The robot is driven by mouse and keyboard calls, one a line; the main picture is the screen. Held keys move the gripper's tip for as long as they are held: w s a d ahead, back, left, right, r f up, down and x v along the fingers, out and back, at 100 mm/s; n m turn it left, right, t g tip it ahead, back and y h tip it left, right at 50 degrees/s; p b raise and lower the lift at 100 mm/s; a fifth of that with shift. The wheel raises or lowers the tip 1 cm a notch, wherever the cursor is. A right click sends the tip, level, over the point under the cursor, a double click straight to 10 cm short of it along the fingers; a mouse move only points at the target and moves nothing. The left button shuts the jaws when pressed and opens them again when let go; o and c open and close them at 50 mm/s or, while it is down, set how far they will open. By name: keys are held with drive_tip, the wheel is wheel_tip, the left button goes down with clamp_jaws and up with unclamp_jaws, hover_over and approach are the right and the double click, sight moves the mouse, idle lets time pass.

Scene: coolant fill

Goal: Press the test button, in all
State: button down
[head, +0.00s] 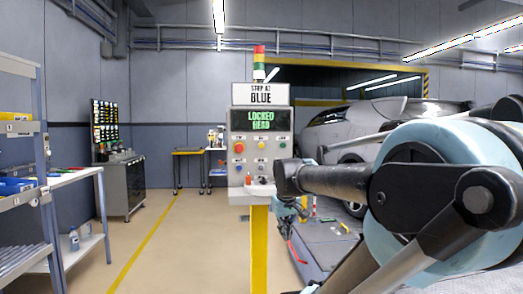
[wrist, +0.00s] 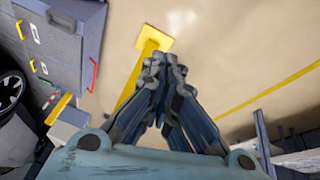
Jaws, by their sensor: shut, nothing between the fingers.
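A control panel (head: 260,150) stands on a yellow post (head: 259,250) in the head view. It has a red button (head: 239,147), a yellow button (head: 262,146) and a pale button (head: 283,145), with smaller controls below. The labels are too small to read, so I cannot tell which is the test button. Its dark screen (head: 261,120) shows green text beginning "LOCKED". My gripper (wrist: 163,60) is shut and empty in the wrist view, pointing down over the floor near the yellow post (wrist: 137,75).
A sign (head: 260,94) reading "STOP AT BLUE" and a stack light (head: 259,62) top the panel. A grey cabinet (wrist: 70,45) with a red handle stands close by my gripper. A car (head: 350,128) is behind. Shelving (head: 20,130) stands left; the floor between is clear.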

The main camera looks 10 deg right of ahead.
sight(264, 145)
drive_tip(key=w+r+n+t, duration=0.1)
drive_tip(key=w+r+n, duration=0.1)
drive_tip(key=w+r, duration=0.6)
drive_tip(key=w+r+n+t, duration=0.2)
drive_tip(key=w+r, duration=0.7)
drive_tip(key=w, duration=0.7)
drive_tip(key=w+r+n+t+h, duration=0.1)
drive_tip(key=w+r+n, duration=0.2)
drive_tip(key=w+r, duration=0.5)
drive_tip(key=w, duration=0.5)
drive_tip(key=shift+a+r+t, duration=0.2)
drive_tip(key=shift+r+t, duration=0.05)
drive_tip(key=shift+t, duration=0.05)
drive_tip(key=shift+w, duration=0.15)
drive_tip(key=shift+w, duration=4.3)
drive_tip(key=shift+w, duration=0.1)
drive_tip(key=shift+w, duration=0.25)
